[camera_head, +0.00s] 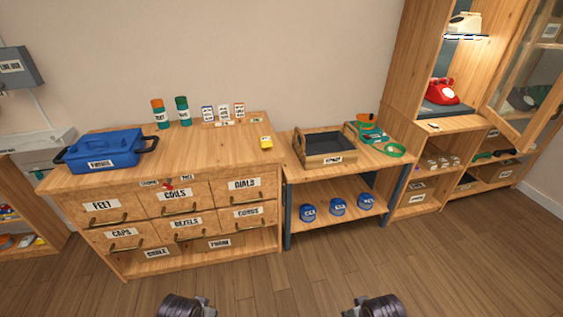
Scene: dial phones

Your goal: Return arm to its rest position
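My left arm's dark end with the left gripper (187,306) shows at the bottom edge, left of the middle. My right arm's dark end with the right gripper (376,306) shows at the bottom edge, right of the middle. Both are cut off by the frame and sit low over the wooden floor, apart from the furniture. Their fingers do not show clearly, so I cannot tell whether they are open or shut. I see nothing held in either one.
A red phone (441,91) stands in the tall cabinet with an open glass door (527,82). The front floor (400,265) is clear.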

